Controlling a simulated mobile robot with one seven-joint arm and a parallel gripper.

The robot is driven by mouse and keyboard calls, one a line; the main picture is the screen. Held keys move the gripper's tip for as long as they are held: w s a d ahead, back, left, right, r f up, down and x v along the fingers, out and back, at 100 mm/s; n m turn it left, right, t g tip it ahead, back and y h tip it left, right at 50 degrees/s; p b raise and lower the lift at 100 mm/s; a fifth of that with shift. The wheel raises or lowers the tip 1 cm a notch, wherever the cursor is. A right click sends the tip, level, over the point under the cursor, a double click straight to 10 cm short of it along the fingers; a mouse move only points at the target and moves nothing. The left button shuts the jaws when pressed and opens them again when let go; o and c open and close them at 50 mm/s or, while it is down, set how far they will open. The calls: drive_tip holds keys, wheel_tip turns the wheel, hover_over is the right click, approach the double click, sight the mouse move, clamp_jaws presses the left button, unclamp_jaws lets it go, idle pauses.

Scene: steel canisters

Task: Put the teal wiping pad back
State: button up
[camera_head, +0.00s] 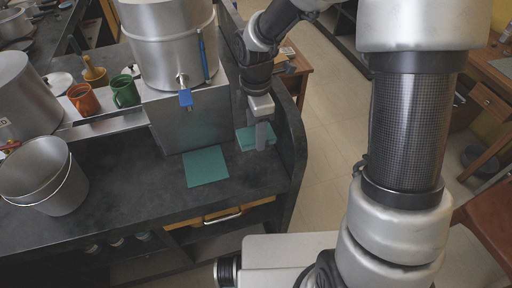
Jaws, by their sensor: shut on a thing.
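A teal wiping pad (246,138) is at my gripper (260,140), near the right end of the dark counter. My gripper points down and is shut on this pad; the fingers cover part of it. I cannot tell whether the pad touches the counter. A second flat teal square (206,166) lies on the counter to the left and nearer the front edge, apart from the gripper.
A large steel canister (165,45) with a blue-handled tap (186,97) stands on a steel box (190,125) left of my gripper. An orange mug (83,100), a green mug (124,91) and a steel bucket (45,178) stand farther left. The counter's right end has a raised edge.

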sight(256, 160)
wheel_tip(256, 160, down, 10)
drive_tip(key=shift+r+b, duration=0.1)
drive_tip(key=shift+b, duration=0.75)
drive_tip(key=shift+f, duration=0.2)
drive_tip(key=o, duration=1)
